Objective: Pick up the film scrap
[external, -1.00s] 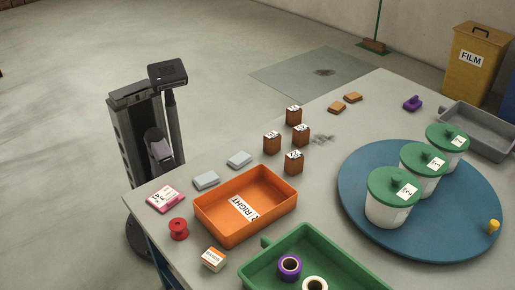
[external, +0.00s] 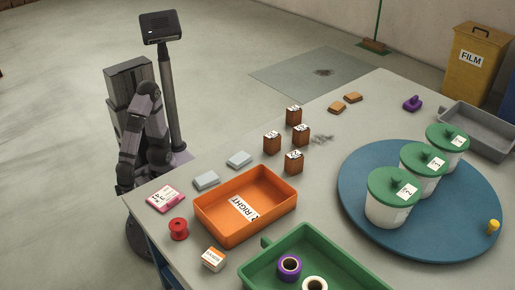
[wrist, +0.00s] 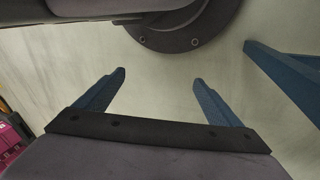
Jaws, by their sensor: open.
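I cannot pick out a film scrap for certain. A small grey crumpled smudge (external: 322,139) lies on the table behind the brown blocks, and a dark patch (external: 324,72) lies on the floor mat; I cannot tell whether either is the scrap. My gripper (wrist: 159,80) shows in the wrist view with its two blue fingers apart and nothing between them. It points down over bare pale floor beside my round dark base. In the external view my arm is folded at the table's left end, and the fingers cannot be made out.
A blue bar (wrist: 285,75) stands close on the right in the wrist view. The table carries an orange tray (external: 205,222), a green tray (external: 345,262) and a blue turntable (external: 355,175) with lidded tubs. A yellow FILM bin (external: 472,85) stands behind it.

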